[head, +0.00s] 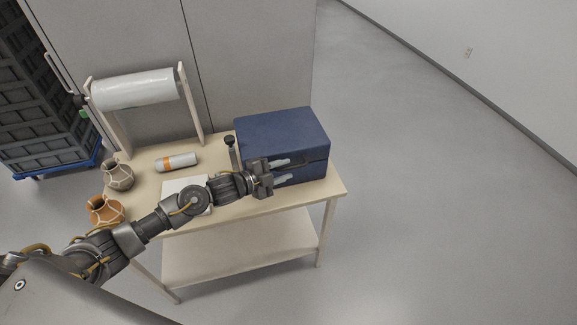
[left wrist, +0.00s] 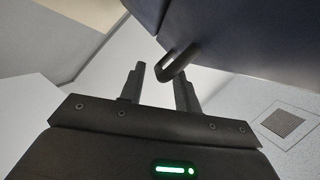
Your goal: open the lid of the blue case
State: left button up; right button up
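The blue case (head: 280,132) stands at the right end of the table with its lid down; a seam runs around its upper part. My left gripper (head: 284,170) is at the front face of the case, its two fingers apart, one above the other. In the left wrist view a dark loop-shaped handle (left wrist: 177,63) sticks out from the case (left wrist: 235,30). The loop's end lies between the tips of my open left gripper (left wrist: 162,85), close to the right finger; I cannot tell whether they touch. My right gripper is not in view.
The table (head: 240,207) also bears a bottle with an orange band (head: 176,162), a grey pot (head: 119,176), an orange-brown pot (head: 104,211), a white sheet (head: 178,186) and a roll on a stand (head: 134,90). A dark upright knob (head: 230,143) stands left of the case.

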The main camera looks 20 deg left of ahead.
pick_arm(q)
jog(key=shift+x, duration=1.15)
grip_shut()
